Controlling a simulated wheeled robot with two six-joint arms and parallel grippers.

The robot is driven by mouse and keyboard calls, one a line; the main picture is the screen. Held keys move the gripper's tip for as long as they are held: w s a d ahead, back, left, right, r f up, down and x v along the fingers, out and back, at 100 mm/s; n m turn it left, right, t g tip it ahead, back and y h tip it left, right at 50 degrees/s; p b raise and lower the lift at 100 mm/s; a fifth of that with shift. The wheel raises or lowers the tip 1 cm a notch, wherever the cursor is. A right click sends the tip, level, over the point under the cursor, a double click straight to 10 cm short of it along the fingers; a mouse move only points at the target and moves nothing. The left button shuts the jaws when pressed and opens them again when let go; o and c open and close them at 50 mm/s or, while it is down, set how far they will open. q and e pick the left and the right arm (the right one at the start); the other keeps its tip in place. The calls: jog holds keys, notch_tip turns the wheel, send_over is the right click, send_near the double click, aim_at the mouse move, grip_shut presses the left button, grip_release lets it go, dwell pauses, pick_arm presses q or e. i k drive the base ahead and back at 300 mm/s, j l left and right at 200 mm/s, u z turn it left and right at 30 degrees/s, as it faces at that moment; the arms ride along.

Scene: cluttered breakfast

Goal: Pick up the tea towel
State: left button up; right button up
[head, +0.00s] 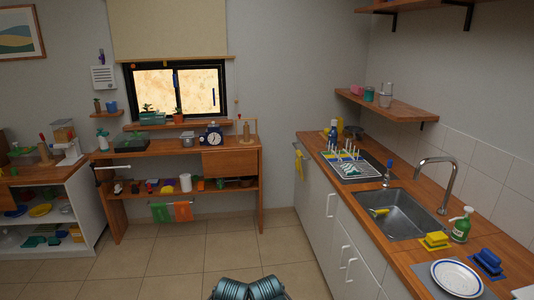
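Several cloths are in view, and I cannot tell which one is the tea towel. A green cloth (160,213) and an orange cloth (183,212) hang side by side from a rail under the low shelf of the wooden bench at the back wall. A yellow cloth (298,164) hangs at the far end of the sink counter on the right. All three are small and far off. Neither of my grippers shows. Only teal ribbed parts, which look like mine, show at the bottom edge, well short of all the cloths.
The sink counter (320,172) runs along the right, with a metal sink (405,214), a dish rack (350,164), a green soap bottle (462,225) and a plate (457,278). White shelves (92,205) stand at the left. The tiled floor (200,262) between is clear.

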aim_at(349, 169)
jog(key=i+z, duration=0.15)
jog(key=i, duration=0.35)
jog(key=i+j+z, duration=0.15)
jog(key=i, duration=0.35)
jog(key=i+j+z, duration=0.15)
jog(key=i, duration=0.35)
jog(key=i+j+z, duration=0.15)
jog(key=i+z, duration=0.15)
jog(key=z, duration=0.15)
jog(key=i+j+z, duration=0.55)
jog(key=z, duration=0.3)
jog(key=i+j+z, duration=0.15)
jog(key=j+z, duration=0.3)
jog(key=i+j, duration=0.05)
jog(key=j, duration=0.05)
